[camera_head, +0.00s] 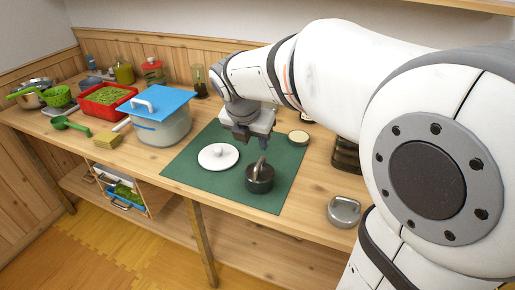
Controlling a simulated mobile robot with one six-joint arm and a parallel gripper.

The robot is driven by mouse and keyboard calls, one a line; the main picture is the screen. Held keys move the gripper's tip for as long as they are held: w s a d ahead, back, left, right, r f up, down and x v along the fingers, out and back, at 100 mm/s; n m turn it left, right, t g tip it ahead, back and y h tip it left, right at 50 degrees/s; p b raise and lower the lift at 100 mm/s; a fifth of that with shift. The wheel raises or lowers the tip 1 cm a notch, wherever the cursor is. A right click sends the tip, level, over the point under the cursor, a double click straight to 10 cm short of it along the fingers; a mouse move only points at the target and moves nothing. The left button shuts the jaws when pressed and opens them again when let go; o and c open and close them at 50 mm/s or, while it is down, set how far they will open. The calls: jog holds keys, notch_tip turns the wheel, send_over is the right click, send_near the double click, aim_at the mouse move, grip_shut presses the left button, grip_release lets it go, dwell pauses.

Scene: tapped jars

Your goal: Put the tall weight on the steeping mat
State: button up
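The green steeping mat (200,178) lies on the wooden counter. A dark round weight with an upright handle (260,180), which looks like the tall weight, stands upright on the mat near its front right part. My gripper (266,147) is just above and behind the weight's handle, pointing down. Its fingers are small and partly hidden, so I cannot tell whether they are open or touch the handle. A lower grey weight with a loop handle (344,211) stands on bare counter to the right of the mat.
A white knobbed lid (218,156) lies on the mat left of the weight. A small round dish (298,137) is at the back right. A pot under a blue board (160,126) stands left of the mat. A dark jar (345,157) is partly behind my arm.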

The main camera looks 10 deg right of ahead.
jog(key=s+d+f+m+g+y, duration=0.1)
jog(key=s+f+m, duration=0.2)
jog(key=s+m, duration=0.5)
jog(key=s+d+f+m+y, duration=0.1)
jog(key=s+f+m, duration=0.3)
jog(key=s+m, duration=0.5)
jog(key=shift+d+m+g+y, duration=0.35)
jog(key=shift+m+g+y, duration=0.05)
jog(key=shift+m, duration=5.5)
jog(key=shift+s, duration=0.1)
